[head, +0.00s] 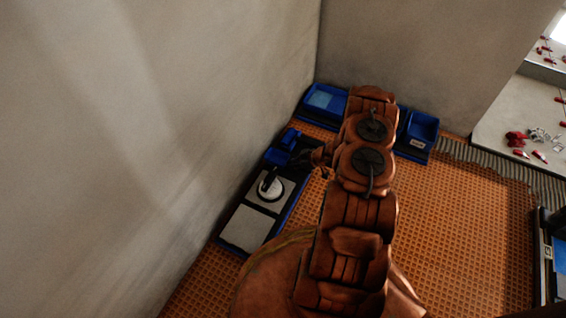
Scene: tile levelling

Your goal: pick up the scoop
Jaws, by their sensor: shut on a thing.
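My gripper (318,160) is at the end of my brown arm, at the right edge of the blue-framed tray (238,250) by the left wall. Its fingers are small and dark here, shut on the scoop. The scoop's outline is hard to make out among the fingers and the blue shapes (280,152) just left of them. I cannot tell whether the scoop is clear of what is under it.
The tray holds grey slabs and a white round piece (271,187) with a dark handle. Blue bins stand in the back corner (323,99) and right of my arm (419,130). Red tools (517,138) lie on a pale surface at right. Orange grid floor (460,220) is open at right.

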